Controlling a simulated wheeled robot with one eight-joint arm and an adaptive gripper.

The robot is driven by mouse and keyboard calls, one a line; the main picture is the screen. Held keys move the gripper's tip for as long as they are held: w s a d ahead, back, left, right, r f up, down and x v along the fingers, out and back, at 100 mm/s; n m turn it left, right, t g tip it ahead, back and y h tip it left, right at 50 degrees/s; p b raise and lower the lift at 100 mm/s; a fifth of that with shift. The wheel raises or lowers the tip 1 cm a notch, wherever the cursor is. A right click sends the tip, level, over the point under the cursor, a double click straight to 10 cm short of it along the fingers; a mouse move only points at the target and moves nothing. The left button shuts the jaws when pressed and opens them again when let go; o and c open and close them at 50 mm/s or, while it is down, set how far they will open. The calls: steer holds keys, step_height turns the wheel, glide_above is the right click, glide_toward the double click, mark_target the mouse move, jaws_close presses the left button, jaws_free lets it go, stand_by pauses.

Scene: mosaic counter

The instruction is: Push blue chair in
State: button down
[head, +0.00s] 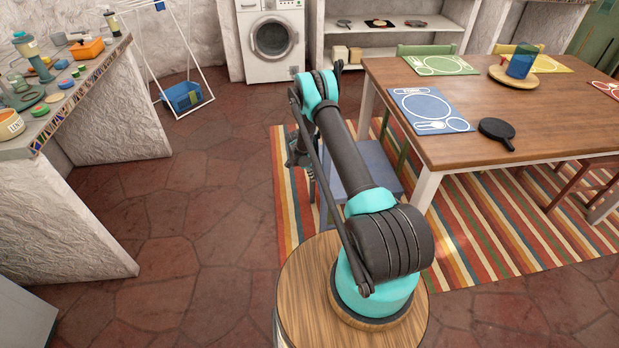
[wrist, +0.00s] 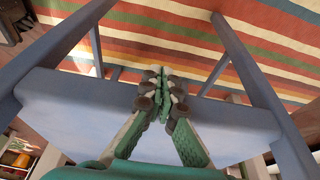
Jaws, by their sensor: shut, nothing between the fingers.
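The blue chair (head: 387,168) stands on the striped rug at the left end of the wooden table (head: 545,130), partly hidden behind my arm in the head view. In the wrist view its flat blue seat (wrist: 80,112) spans the picture, with blue posts rising at both sides. My gripper (head: 297,152) hangs at the chair's left side in the head view, mostly covered by my arm. In the wrist view my gripper (wrist: 164,88) is shut and empty, its fingertips between the posts and over the seat's edge. I cannot tell whether it touches the chair.
A green chair (head: 425,50) stands behind the table. A mosaic counter (head: 60,110) is at left. The stone floor between is clear.

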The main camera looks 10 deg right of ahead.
steer(key=d, duration=3.1)
